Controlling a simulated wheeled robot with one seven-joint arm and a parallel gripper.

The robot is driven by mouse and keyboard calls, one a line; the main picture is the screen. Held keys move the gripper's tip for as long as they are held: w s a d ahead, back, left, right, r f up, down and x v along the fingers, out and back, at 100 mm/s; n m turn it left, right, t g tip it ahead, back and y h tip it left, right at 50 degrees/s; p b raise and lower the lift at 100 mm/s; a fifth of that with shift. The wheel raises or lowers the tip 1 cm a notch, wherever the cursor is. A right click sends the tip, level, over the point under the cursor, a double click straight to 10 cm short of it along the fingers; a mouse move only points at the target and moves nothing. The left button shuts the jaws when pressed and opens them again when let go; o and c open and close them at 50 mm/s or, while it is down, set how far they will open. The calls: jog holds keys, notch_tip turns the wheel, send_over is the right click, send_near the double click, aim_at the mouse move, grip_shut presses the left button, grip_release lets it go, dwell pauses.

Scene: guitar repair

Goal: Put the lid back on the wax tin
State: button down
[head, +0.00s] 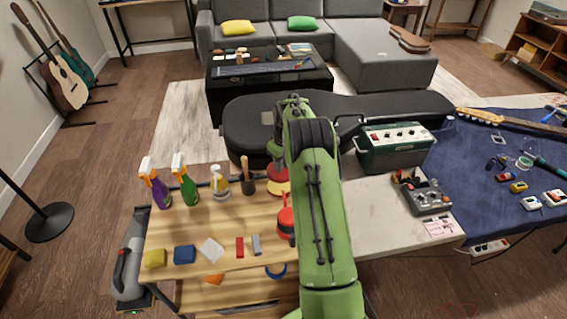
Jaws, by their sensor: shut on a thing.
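A yellow round thing (278,188), which may be the open wax tin, shows at the right of the wooden cart top (205,225), partly covered by my green arm. A red round piece (277,172), perhaps the lid, shows just above it in the picture, also cut off by the arm. I cannot tell whether the two touch. A red thing with a narrow top (285,217) stands nearer, half hidden by the arm. My gripper is hidden behind my own arm, so its fingers and any hold do not show.
Spray bottles (186,186) and a dark cup with a handle (248,180) stand at the cart's back. A yellow block (155,258), a blue block (185,254) and other small pieces line its front. A black guitar case (250,125) and green amplifier (392,148) lie beyond.

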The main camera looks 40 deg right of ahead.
jog(key=shift+w+a+f+b, duration=0.1)
jog(key=shift+a+f+b, duration=0.35)
jog(key=shift+f, duration=0.25)
jog(key=shift+d+f+b, duration=0.2)
jog(key=shift+f+b, duration=1.7)
jog(key=shift+f, duration=0.75)
jog(key=shift+f, duration=0.1)
jog(key=shift+c, duration=2.3)
grip_release()
jog(key=shift+r+p, duration=2.65)
jog(key=shift+r, duration=0.9)
